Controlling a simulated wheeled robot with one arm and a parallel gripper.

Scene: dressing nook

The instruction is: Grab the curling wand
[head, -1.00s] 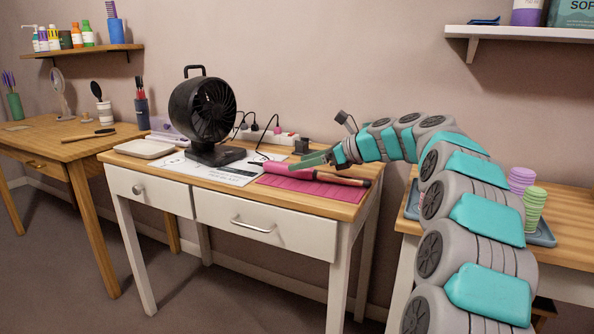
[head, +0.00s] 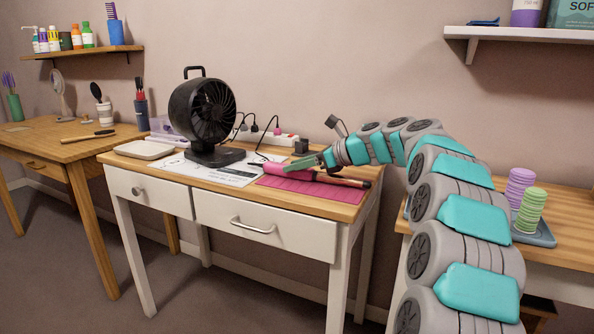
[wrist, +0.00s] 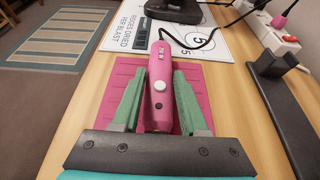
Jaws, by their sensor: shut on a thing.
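In the head view my gripper (head: 308,163) reaches in from the right and hides part of the handle. I cannot tell whether the wand is lifted off the mat.
A black fan (head: 210,115) stands left of the mat on a printed sheet (head: 228,173). A white dish (head: 144,149) sits at the desk's left end. A power strip (head: 268,138) with plugs and cords lies behind. A dark stand (wrist: 285,100) is right of the gripper in the wrist view.

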